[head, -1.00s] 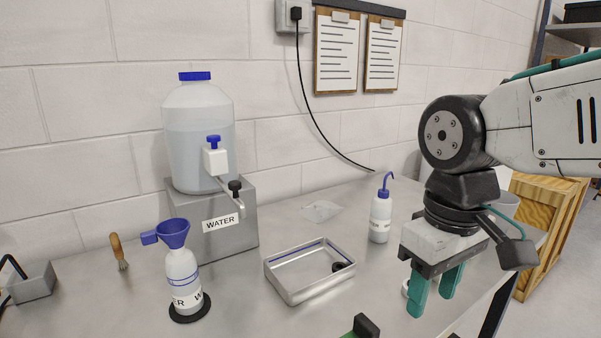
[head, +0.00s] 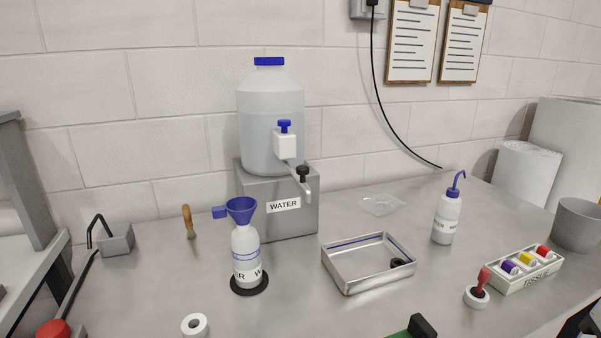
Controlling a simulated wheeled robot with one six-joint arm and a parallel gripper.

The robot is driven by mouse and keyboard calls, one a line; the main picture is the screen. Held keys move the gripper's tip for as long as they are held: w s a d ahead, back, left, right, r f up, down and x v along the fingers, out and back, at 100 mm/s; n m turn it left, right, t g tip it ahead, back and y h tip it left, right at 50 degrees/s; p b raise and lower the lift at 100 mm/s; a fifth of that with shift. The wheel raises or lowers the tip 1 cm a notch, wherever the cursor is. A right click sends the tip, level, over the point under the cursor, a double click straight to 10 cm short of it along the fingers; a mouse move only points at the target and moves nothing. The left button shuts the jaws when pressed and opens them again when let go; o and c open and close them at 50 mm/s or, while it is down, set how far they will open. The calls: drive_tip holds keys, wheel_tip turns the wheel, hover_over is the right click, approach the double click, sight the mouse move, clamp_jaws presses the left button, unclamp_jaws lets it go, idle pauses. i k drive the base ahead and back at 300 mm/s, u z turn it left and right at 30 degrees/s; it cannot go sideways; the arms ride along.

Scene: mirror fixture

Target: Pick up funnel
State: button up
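The blue funnel (head: 242,208) sits upright in the mouth of a white squeeze bottle (head: 246,253), with its tab handle pointing left. The bottle has blue rings and a partly visible label. It stands on a black round pad (head: 249,286) on the metal bench, in front of the water station. Nothing is touching the funnel except the bottle under it. My gripper is not in view.
A large water jug (head: 270,125) with a spigot stands on a grey box (head: 246,226) behind the funnel. A metal tray (head: 350,288) is to the right, with a wash bottle (head: 446,220) beyond it. A white roll (head: 194,325) lies at the front left.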

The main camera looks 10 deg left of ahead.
sight(242, 209)
drive_tip(key=u, duration=1.5)
